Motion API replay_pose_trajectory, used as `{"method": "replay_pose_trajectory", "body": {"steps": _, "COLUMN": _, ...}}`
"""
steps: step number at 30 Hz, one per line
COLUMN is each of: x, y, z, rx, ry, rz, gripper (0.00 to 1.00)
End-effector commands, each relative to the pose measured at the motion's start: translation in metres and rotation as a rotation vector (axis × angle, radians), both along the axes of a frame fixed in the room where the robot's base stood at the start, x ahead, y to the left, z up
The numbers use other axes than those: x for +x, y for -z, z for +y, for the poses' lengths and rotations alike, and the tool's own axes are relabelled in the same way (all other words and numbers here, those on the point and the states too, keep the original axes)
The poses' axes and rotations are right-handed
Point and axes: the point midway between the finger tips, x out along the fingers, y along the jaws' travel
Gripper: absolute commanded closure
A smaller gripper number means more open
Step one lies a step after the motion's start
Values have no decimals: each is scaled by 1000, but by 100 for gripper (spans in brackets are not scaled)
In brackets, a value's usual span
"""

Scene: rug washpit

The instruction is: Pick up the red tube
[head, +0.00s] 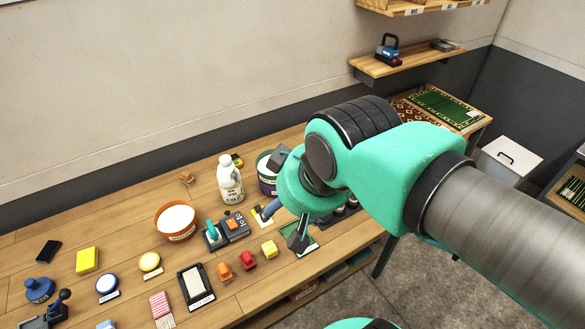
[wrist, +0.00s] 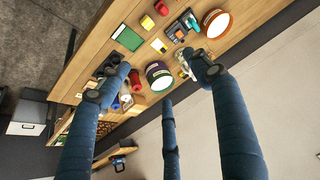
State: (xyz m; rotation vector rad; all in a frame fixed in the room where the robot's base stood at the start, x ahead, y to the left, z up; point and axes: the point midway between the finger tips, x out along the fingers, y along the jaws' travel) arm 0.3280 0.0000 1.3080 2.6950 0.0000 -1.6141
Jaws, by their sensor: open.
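In the head view that spot is hidden behind my arm and gripper. My gripper (head: 281,226) hangs above the bench near the tub, fingers spread, with nothing between them. Its three blue fingers also show in the wrist view (wrist: 158,82), reaching toward the bench.
A white jug (head: 229,180), an orange bowl (head: 176,222) and a red clip-like piece (head: 247,260) stand left of my gripper. Dark bottle-like things (head: 346,210) stand close by at right. A wall shelf (head: 400,65) is at the back.

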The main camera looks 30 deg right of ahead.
Motion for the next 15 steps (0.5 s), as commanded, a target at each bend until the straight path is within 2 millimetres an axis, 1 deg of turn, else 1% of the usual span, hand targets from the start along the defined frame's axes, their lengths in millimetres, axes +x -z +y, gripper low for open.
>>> {"method": "replay_pose_trajectory", "body": {"steps": 5, "x": 6, "y": -2, "z": -2, "rx": -1, "ry": 4, "rz": 7, "gripper": 36}}
{"method": "replay_pose_trajectory", "body": {"steps": 8, "x": 16, "y": -3, "z": -6, "rx": -4, "ry": 10, "rz": 22, "gripper": 36}}
{"method": "replay_pose_trajectory", "body": {"steps": 11, "x": 32, "y": -4, "z": -12, "rx": -7, "ry": 21, "rz": 41, "gripper": 36}}
{"method": "replay_pose_trajectory", "body": {"steps": 15, "x": 62, "y": -5, "z": -24, "rx": -11, "ry": 40, "rz": 78, "gripper": 36}}
